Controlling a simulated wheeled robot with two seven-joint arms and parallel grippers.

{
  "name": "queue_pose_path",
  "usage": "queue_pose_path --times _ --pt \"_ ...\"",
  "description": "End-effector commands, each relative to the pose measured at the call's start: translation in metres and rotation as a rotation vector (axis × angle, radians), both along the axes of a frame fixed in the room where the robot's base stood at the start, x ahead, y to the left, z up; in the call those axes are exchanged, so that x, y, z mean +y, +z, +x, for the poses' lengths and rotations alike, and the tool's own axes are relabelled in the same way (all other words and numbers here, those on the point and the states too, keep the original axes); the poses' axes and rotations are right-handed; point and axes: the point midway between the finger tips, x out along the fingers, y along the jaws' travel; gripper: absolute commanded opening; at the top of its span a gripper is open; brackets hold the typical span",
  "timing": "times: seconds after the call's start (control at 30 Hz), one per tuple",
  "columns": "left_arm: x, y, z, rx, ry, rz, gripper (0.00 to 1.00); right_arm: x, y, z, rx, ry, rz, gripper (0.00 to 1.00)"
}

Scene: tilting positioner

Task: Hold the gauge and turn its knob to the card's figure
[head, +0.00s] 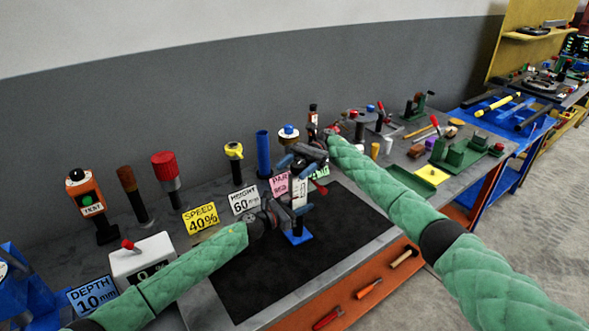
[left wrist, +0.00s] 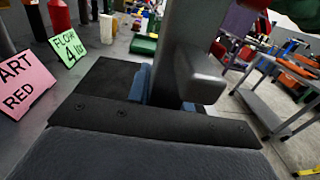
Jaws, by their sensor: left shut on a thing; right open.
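The gauge (head: 299,190) stands upright on a blue base (head: 297,238) on the black mat. It has a pale scale column; its reading is too small to tell. My left gripper (head: 288,213) is shut on the gauge's lower column. The column (left wrist: 183,40) rises grey and close in the left wrist view, with a grey block jutting from it. My right gripper (head: 300,160) is open at the gauge's top; it hides the upper end, and I cannot make out the knob. The height card (head: 244,200) reads 60 mm and stands behind, left of the gauge.
Other cards stand nearby: speed 40% (head: 201,219), depth 10 mm (head: 92,296) and a pink part card (head: 280,184). A blue cylinder (head: 263,153) and a red-topped post (head: 166,172) stand along the back. The black mat (head: 290,275) is clear in front.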

Motion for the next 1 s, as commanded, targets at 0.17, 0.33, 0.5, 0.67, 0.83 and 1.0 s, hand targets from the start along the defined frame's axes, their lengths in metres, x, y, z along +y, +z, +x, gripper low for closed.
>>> queue_pose_path --times 0.17,0.33,0.5,0.67,0.83,1.0 --pt "0.0 0.001 0.0 -0.001 0.0 -0.001 0.0 0.0 0.018 0.0 -0.003 0.0 0.001 0.63" --pt "0.0 0.001 0.0 -0.001 0.0 -0.001 0.0 0.0 0.048 0.0 -0.003 0.001 0.002 0.63" --pt "0.0 0.001 0.0 -0.001 0.0 -0.001 0.0 0.0 0.075 0.001 -0.001 0.001 0.002 0.63" --pt "0.0 0.001 0.0 -0.001 0.0 -0.001 0.0 0.001 0.092 0.001 -0.001 0.001 0.0 0.63" --pt "0.0 0.001 0.0 -0.001 0.001 -0.001 0.0 0.0 0.098 0.001 0.0 0.0 0.0 0.63" --pt "0.0 0.001 0.0 -0.001 0.001 -0.001 0.0 0.001 0.098 0.001 0.0 0.0 0.0 0.63"
